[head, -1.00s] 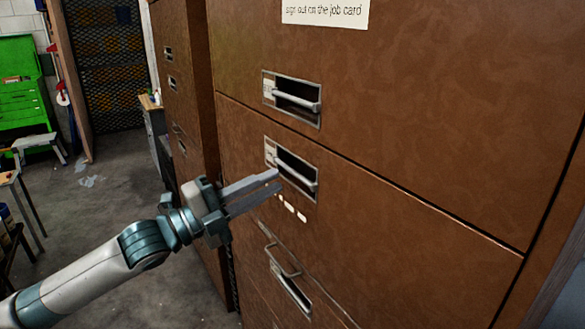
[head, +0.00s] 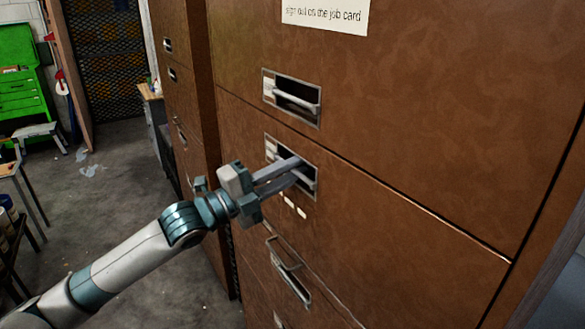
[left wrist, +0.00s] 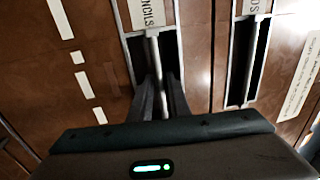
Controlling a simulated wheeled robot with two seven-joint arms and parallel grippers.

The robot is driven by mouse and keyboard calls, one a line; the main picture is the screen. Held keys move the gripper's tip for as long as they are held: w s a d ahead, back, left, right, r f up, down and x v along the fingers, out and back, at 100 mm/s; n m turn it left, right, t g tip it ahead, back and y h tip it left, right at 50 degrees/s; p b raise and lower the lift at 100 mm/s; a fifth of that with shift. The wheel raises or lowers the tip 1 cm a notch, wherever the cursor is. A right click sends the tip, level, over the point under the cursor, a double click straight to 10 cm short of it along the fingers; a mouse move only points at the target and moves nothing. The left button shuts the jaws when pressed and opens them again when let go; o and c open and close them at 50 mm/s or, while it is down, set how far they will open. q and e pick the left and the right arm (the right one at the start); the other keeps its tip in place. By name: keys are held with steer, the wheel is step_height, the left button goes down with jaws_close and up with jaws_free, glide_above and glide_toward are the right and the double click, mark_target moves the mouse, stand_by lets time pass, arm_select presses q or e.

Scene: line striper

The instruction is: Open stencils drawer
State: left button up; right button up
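The stencils drawer (head: 400,230) is the brown front below the top one in the head view, and it looks closed. Its label (left wrist: 150,14), partly cut off, reads "NCILS" in the left wrist view. Its handle (left wrist: 154,58) is a pale bar across a dark recess in a metal frame. My left gripper (head: 298,170) reaches into that recess; in the left wrist view its fingers (left wrist: 162,98) lie one on each side of the bar, parted, with gaps showing. The fingertips partly hide the handle in the head view. My right gripper is not in view.
Another drawer handle (head: 292,97) is above and a further one (head: 287,268) below. A sign (head: 325,16) is on the top front. White strips (head: 296,206) are under the stencils handle. A green tool chest (head: 22,85) stands far left; open floor (head: 105,215) lies left of the cabinet.

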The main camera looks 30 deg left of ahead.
arm_select(q)
jaws_close()
steer(key=shift+f, duration=0.1)
stand_by(1.2)
